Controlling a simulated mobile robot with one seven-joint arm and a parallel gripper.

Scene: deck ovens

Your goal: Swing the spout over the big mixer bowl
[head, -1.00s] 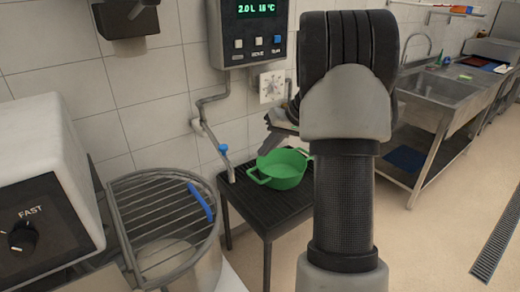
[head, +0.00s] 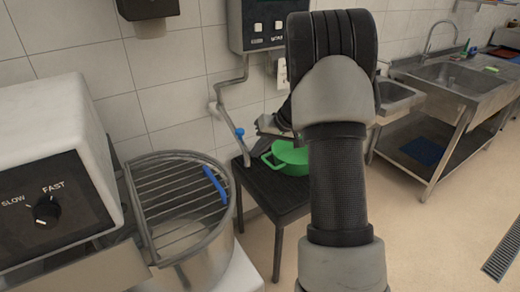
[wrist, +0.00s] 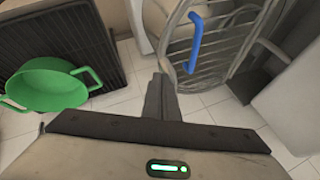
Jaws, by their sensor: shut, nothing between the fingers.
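The spout (head: 229,118) is a grey bent pipe with a blue knob (head: 239,132). It comes down from the wall panel, and its lower end hangs by the black stand's left edge, to the right of the bowl. The big mixer bowl (head: 209,262) stands at lower left under a wire guard (head: 172,195) with a blue handle. My gripper (head: 262,126) is shut and empty, just right of the spout and apparently apart from it. The wrist view shows its closed fingers (wrist: 162,85) pointing between the stand and the mixer; I cannot make out the spout there.
A green two-handled pot (head: 290,158) sits on the black stand (head: 268,198), close below my gripper. The white mixer head with its speed dial (head: 46,209) is at left. A steel sink (head: 462,78) is at right.

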